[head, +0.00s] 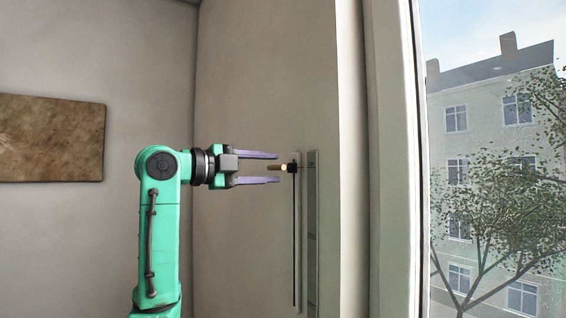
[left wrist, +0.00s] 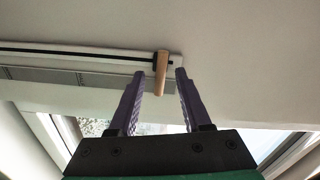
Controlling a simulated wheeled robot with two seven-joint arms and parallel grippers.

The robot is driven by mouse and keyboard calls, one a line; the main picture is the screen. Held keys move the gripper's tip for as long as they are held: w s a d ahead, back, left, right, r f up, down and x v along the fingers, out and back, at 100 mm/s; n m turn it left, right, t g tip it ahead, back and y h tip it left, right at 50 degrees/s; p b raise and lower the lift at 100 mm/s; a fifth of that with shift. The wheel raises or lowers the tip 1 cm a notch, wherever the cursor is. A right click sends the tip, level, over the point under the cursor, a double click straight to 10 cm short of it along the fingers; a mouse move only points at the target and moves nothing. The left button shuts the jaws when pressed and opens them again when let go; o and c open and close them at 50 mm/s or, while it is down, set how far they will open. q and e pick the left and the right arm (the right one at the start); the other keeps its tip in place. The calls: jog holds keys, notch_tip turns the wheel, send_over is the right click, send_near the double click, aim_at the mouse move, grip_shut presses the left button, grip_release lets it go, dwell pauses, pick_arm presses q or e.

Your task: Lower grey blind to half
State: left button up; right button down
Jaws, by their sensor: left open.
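A slider with a wooden handle (head: 274,168) and a dark base sits near the top of a vertical slotted track (head: 297,240) on the wall beside the window. My left gripper (head: 278,168) is open, one finger above and one below the handle's tip. In the left wrist view, the wooden handle (left wrist: 161,75) shows between the open fingertips of my left gripper (left wrist: 160,73), with a gap on each side. No grey blind is visible in the part of the window (head: 490,160) that shows. My right gripper is not in view.
A narrow grey strip with marks (head: 312,230) runs beside the track, on the window side. The window frame (head: 390,160) stands to the right. A brown panel (head: 50,138) hangs on the left wall. The wall around the track is bare.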

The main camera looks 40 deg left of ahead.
aim_at(274, 169)
pick_arm(q)
jog(key=x, duration=0.3)
jog(key=shift+w+p, duration=0.35)
jog(key=shift+w, duration=0.05)
jog(key=shift+s, duration=0.1)
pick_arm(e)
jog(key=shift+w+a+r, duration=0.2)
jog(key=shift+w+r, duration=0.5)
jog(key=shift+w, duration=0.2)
pick_arm(q)
jog(key=shift+c, duration=0.3)
grip_shut()
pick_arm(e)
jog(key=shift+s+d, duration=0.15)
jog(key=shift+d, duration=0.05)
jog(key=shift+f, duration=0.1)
